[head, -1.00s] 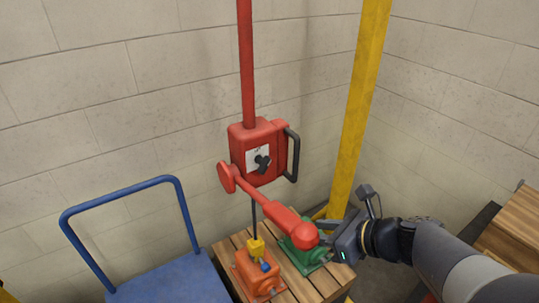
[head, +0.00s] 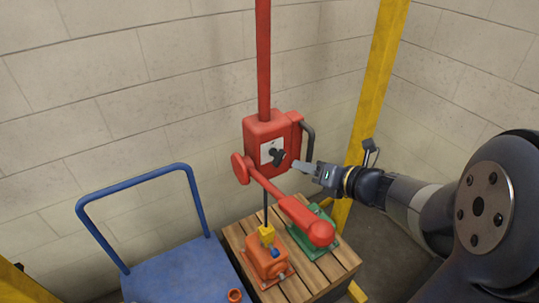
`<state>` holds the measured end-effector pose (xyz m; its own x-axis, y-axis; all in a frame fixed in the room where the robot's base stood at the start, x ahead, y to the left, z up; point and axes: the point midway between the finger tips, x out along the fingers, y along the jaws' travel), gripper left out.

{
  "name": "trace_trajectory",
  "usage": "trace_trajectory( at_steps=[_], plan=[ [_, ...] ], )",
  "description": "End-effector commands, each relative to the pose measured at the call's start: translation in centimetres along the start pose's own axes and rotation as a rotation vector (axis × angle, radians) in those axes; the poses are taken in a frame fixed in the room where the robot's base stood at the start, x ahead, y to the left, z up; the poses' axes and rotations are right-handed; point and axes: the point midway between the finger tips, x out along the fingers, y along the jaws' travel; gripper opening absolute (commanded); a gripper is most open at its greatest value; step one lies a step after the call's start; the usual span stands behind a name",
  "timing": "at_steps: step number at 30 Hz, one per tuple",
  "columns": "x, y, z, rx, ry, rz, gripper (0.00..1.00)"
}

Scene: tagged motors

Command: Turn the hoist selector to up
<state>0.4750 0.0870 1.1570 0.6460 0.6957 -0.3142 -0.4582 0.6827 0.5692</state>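The hoist's red control box (head: 256,133) hangs on a red vertical pole. On its face is a pale plate with a black selector knob (head: 278,157), turned at a slant; its marks are too small to read. My gripper (head: 296,164) is just right of the knob, its fingers pointing left at it. The fingertips reach close to the knob; I cannot tell whether they touch it. From this angle I cannot tell whether the fingers are open or shut.
A red arm (head: 290,208) juts from the box's lower left, above a wooden pallet (head: 325,272). An orange motor (head: 267,262) with a yellow block (head: 266,235) and a green motor (head: 301,241) stand there. A black handle (head: 310,140) flanks the box. A blue cart (head: 180,280) is left, a yellow post (head: 376,95) behind.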

Motion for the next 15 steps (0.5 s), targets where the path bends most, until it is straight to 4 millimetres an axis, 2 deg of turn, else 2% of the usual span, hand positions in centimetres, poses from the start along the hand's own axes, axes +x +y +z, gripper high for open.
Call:
trace_trajectory(
  at_steps=[15],
  plan=[
    [8.4, 0.1, -0.1, -0.003, 0.005, 0.000, 0.34]
  ],
)
